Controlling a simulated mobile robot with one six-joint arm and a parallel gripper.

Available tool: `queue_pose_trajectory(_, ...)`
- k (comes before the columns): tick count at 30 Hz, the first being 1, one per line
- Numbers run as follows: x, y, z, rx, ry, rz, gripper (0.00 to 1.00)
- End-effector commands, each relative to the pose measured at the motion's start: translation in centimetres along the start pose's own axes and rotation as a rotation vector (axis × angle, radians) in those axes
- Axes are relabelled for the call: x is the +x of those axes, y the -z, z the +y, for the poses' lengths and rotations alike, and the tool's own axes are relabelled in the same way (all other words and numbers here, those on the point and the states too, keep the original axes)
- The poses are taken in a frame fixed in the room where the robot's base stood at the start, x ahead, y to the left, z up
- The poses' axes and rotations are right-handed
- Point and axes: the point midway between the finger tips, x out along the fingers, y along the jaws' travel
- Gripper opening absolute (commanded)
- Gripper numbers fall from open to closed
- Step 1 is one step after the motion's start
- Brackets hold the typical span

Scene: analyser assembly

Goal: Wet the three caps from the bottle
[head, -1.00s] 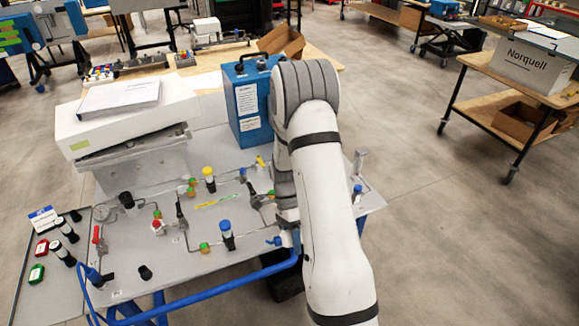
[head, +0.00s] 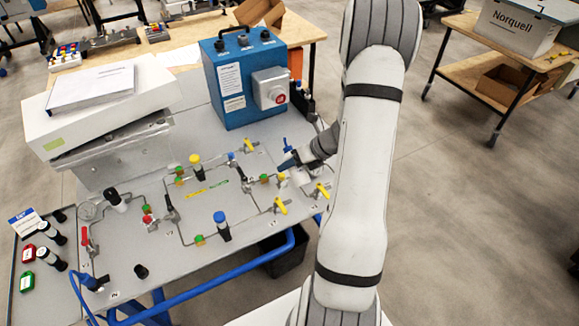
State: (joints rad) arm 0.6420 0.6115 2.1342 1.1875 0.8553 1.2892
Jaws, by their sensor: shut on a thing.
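My gripper (head: 290,163) is small in the head view, at the end of the arm over the right part of the grey panel (head: 140,235). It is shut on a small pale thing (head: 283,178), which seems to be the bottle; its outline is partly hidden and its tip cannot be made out. Small green and orange caps sit on the panel's pipework: one beside the gripper (head: 265,180), one at the front (head: 200,240), one at the back left (head: 180,176). I cannot tell whether any cap is wet or touched.
Yellow-handled valves (head: 281,206) stand near the gripper. A blue box (head: 240,85) is behind the panel, and a white unit (head: 100,115) is at the back left. A blue-capped part (head: 221,225) and a yellow-capped part (head: 196,165) stand up from the panel. A blue rail (head: 220,277) runs along the front.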

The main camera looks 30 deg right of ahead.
Motion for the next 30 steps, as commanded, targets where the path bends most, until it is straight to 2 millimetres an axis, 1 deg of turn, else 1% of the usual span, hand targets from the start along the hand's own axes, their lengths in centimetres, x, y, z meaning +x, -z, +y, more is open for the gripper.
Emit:
queue_pose_trajectory(2,0.42,0.2,-0.2,-0.016,-0.001,-0.017,0.12)
queue_pose_trajectory(30,0.08,-0.04,0.31,-0.184,-0.004,-0.26,0.12)
